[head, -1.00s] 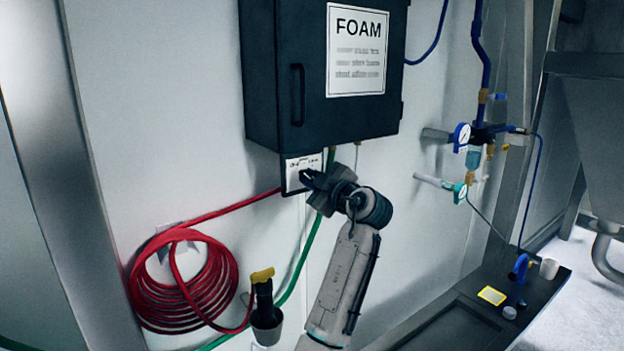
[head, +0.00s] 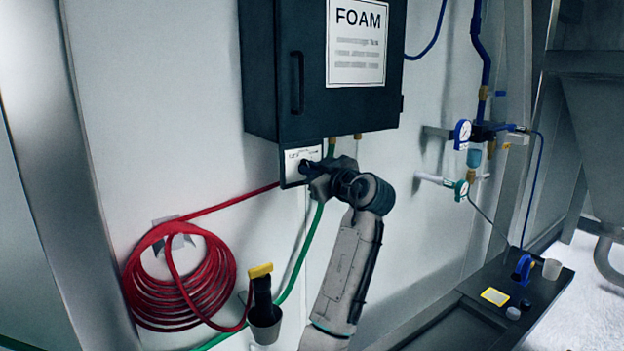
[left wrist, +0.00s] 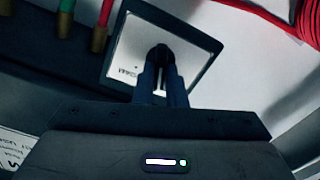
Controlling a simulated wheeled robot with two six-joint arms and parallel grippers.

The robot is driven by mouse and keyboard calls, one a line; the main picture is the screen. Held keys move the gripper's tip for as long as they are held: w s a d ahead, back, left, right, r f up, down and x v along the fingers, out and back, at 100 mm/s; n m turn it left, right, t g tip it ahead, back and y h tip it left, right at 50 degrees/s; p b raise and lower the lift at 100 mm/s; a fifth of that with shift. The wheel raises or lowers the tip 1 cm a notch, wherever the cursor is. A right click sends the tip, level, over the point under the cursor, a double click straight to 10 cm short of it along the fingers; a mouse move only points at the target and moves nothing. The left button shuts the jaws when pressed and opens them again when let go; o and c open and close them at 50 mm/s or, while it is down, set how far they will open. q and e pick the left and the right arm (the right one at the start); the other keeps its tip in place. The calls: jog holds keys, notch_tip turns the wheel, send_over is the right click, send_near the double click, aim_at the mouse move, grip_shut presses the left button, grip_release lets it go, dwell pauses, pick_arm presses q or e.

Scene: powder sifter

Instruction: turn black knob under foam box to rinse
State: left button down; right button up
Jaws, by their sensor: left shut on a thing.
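The dark foam box (head: 270,75) hangs on the wall with a white FOAM label. Under it is a small white plate in a dark frame (head: 300,155), which also shows in the left wrist view (left wrist: 195,75). The black knob (left wrist: 160,52) sits in the middle of that plate. My left gripper (head: 308,168) is at the plate from the lower right. In the left wrist view its two dark fingers (left wrist: 161,75) are shut on the knob and hide much of it. The lettering on the plate is too small to read. My right gripper is out of view.
A coiled red hose (head: 180,280) hangs left of the plate. A green hose (head: 300,250) runs down behind my left arm. A holder with a yellow-topped black sprayer (head: 262,290) is below. Gauges and blue pipes (head: 470,140) are at the right, above a dark bench (head: 470,315).

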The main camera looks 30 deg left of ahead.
pick_arm(q)
jog(key=m+b, duration=0.1)
jog(key=m, duration=0.2)
jog(key=shift+w+m, duration=0.1)
jog(key=shift+m, duration=0.3)
dwell(0.4)
jog(key=c, duration=1.5)
grip_release()
jog(key=shift+d, duration=0.1)
